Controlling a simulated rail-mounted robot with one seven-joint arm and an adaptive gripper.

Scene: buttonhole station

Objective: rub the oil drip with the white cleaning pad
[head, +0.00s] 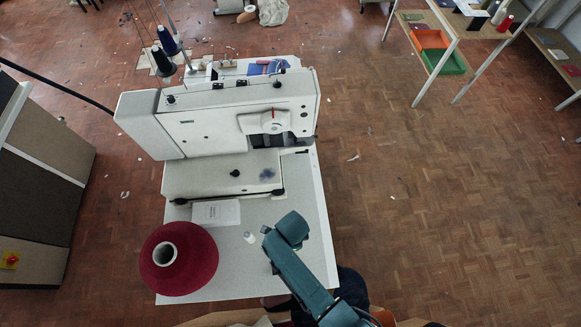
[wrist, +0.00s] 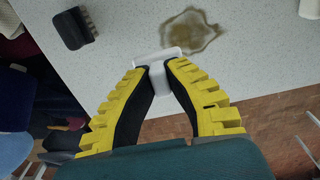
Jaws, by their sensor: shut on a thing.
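My gripper (wrist: 159,66) has yellow-backed black fingers, shut on the white cleaning pad (wrist: 160,55). The pad is a small white piece pinched between the fingertips. The oil drip (wrist: 193,32) is a brown, irregular ring-shaped stain on the pale speckled tabletop, just beyond and to the right of the pad in the wrist view. The pad's far edge meets the near-left edge of the stain in the picture; I cannot tell whether the pad touches the table. In the head view, my arm covers the gripper, and the pad and stain do not show.
A dark brush-like block (wrist: 72,28) lies left of the stain. The table (head: 310,200) carries a white sewing machine (head: 225,115), a red thread cone (head: 200,262), a white box (head: 216,213) and a small white bottle (head: 250,237). The table edge runs close to the gripper.

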